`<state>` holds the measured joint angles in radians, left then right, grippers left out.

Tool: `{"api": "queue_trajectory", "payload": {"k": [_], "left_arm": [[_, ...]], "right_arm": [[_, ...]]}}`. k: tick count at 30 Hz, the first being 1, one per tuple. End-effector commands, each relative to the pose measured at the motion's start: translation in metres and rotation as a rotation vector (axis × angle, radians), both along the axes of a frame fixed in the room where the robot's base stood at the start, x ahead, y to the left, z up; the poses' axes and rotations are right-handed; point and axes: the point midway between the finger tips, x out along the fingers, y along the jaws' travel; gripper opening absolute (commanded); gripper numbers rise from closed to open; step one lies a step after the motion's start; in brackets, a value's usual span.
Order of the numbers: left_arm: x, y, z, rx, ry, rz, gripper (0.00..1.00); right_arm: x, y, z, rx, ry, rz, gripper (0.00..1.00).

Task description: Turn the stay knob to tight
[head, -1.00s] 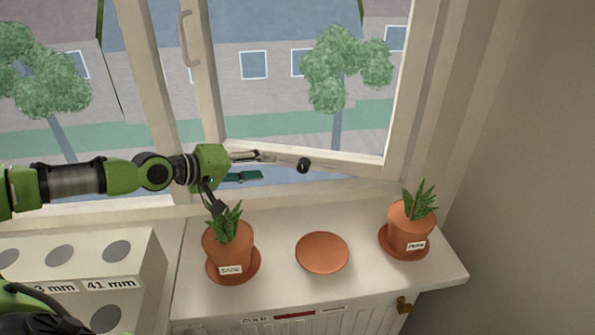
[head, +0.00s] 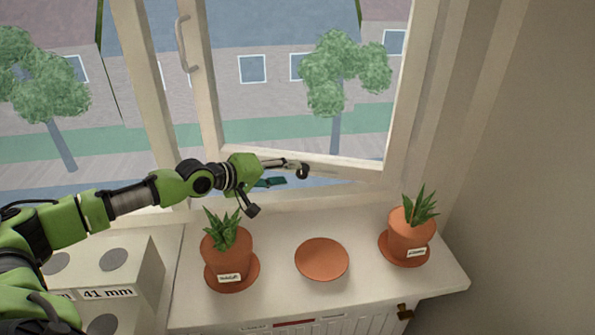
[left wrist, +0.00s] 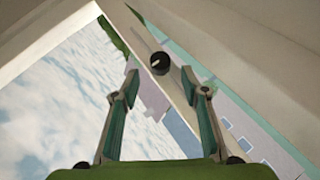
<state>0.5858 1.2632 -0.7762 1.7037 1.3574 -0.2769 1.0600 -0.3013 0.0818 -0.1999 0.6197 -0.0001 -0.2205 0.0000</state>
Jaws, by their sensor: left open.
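The stay knob (head: 302,172) is small, round and black, on the pale stay bar (head: 335,174) below the open window sash. In the left wrist view the knob (left wrist: 160,63) carries a short pale mark and sits just beyond the fingertips, roughly midway between them. My left gripper (head: 288,166) reaches in from the left, its fingers close to the knob. In the left wrist view its two fingers (left wrist: 160,80) are apart with nothing between them. I cannot read any tight marking. My right gripper is not in view.
The window sash (head: 300,158) stands open behind the knob. On the sill (head: 290,300) below are a potted plant (head: 228,252), an empty terracotta saucer (head: 322,259) and a second potted plant (head: 408,236).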

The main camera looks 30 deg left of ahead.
Motion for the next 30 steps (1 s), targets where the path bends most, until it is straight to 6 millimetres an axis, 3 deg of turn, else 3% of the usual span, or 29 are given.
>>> {"api": "queue_trajectory", "payload": {"k": [9, 22, 26, 27, 30], "left_arm": [[0.038, -0.014, -0.017, -0.001, -0.001, 0.001, 0.41], [0.044, -0.016, -0.021, 0.0, 0.001, 0.0, 0.41], [0.044, -0.016, -0.021, 0.0, 0.001, 0.0, 0.07], [0.044, -0.016, -0.021, 0.0, 0.001, 0.0, 0.02], [0.044, -0.016, -0.021, 0.0, 0.001, 0.0, 0.03]], "right_arm": [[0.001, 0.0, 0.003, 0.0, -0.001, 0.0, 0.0], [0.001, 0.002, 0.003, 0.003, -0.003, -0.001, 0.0], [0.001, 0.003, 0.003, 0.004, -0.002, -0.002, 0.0], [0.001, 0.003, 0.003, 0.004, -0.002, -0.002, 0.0], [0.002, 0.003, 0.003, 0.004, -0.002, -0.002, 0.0]]}}
